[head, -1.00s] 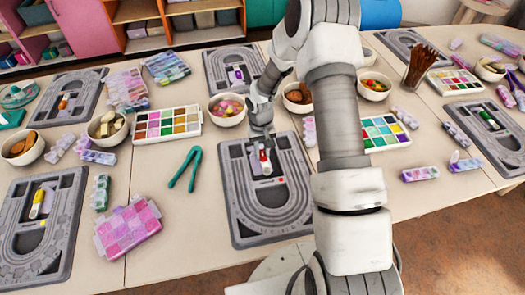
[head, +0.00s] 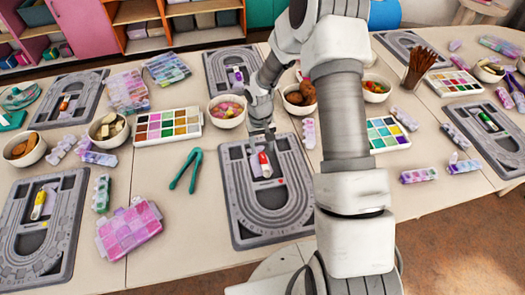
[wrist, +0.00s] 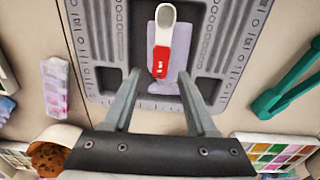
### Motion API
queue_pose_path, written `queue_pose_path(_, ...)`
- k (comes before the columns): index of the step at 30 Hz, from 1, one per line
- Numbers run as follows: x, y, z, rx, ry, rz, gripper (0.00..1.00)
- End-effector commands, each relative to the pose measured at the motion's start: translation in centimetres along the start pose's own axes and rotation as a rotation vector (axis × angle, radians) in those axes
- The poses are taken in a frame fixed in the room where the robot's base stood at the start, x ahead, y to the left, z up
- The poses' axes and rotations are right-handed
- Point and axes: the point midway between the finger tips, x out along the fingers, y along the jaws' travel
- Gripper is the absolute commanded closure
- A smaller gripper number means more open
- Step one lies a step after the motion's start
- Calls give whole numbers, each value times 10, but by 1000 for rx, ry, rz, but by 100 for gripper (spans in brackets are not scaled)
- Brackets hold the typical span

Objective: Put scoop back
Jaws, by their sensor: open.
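In the wrist view the scoop (wrist: 162,52) lies lengthwise on a lavender-grey recess (wrist: 182,60) of the board. My gripper (head: 262,136) is just above the board's upper part. In the wrist view my gripper (wrist: 160,76) is open and empty, its two fingers on either side of the scoop's near end and apart from it.
Green tweezers (head: 186,170) lie left of the board. A bowl of pink beads (head: 226,111) and a paint-coloured bead tray (head: 167,125) stand behind it. A pink bead box (head: 130,229) is at the front left. Other boards have their own scoops.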

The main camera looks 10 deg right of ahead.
Motion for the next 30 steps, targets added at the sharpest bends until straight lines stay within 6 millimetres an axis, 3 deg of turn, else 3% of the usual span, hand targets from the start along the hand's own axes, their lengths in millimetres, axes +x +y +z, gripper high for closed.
queue_pose_path(3, -31, 0, -1, 1, 4, 1, 43)
queue_pose_path(9, -70, 0, 0, 1, 2, 0, 43)
queue_pose_path(17, -95, 1, 1, 0, 3, 2, 43)
queue_pose_path(20, -113, 3, 4, -4, 19, 13, 43)
queue_pose_path(25, -170, 10, 21, -11, 79, 45, 43)
queue_pose_path(30, -228, 16, 51, -12, 145, 70, 43)
